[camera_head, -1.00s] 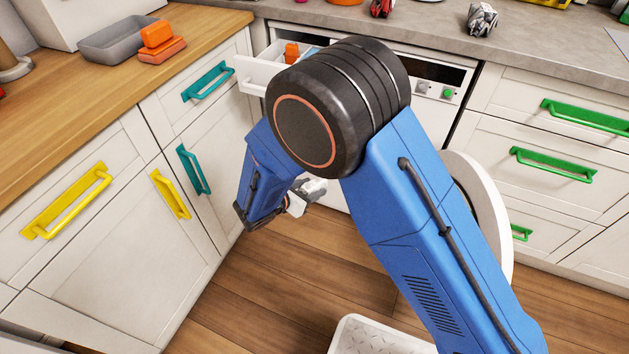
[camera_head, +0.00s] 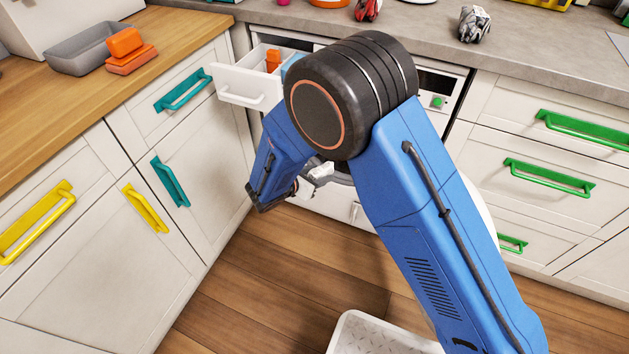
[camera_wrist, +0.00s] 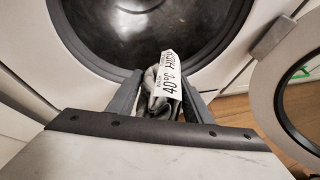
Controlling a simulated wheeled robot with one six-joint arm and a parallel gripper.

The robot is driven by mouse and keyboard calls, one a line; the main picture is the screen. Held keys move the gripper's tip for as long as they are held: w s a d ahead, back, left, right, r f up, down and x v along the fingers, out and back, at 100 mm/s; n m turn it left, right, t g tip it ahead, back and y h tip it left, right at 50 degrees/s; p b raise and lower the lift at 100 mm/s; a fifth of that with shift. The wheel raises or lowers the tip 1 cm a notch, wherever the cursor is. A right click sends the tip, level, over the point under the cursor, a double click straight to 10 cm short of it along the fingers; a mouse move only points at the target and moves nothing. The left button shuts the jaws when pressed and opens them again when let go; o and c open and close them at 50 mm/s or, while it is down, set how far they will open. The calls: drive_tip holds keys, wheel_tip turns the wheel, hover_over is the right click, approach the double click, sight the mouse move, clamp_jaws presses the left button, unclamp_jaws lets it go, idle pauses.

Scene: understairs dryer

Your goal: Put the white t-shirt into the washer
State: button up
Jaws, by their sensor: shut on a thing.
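My gripper (camera_wrist: 168,95) is shut on a crumpled grey-white cloth (camera_wrist: 157,103). In the head view, the cloth shows as a small pale bundle (camera_head: 320,174) at the end of my arm. I cannot tell from its visible part that it is a t-shirt. The washer (camera_wrist: 225,50) is white, and its dark round opening (camera_wrist: 150,30) is just ahead of the gripper. Its round door (camera_wrist: 285,95) stands open at the right. My arm hides much of the washer in the head view.
An open white drawer (camera_head: 248,88) at the washer's upper left holds an orange item (camera_head: 273,61). A pale tray (camera_head: 375,335) lies on the floor in front. Cabinets with teal handles (camera_head: 170,181) flank the left, and green-handled drawers (camera_head: 548,178) the right.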

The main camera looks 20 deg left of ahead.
drive_tip(key=w+f, duration=0.1)
drive_tip(key=w, duration=1.3)
drive_tip(key=w+f, duration=0.2)
drive_tip(key=w, duration=1.2)
drive_tip(key=shift+w+f, duration=0.3)
drive_tip(key=shift+w, duration=0.05)
drive_tip(key=shift+f, duration=0.15)
wheel_tip(320, 180, down, 7)
idle(1.3)
drive_tip(key=o, duration=1.2)
drive_tip(key=shift+s+r, duration=0.1)
drive_tip(key=shift+r, duration=0.1)
drive_tip(key=v, duration=1.7)
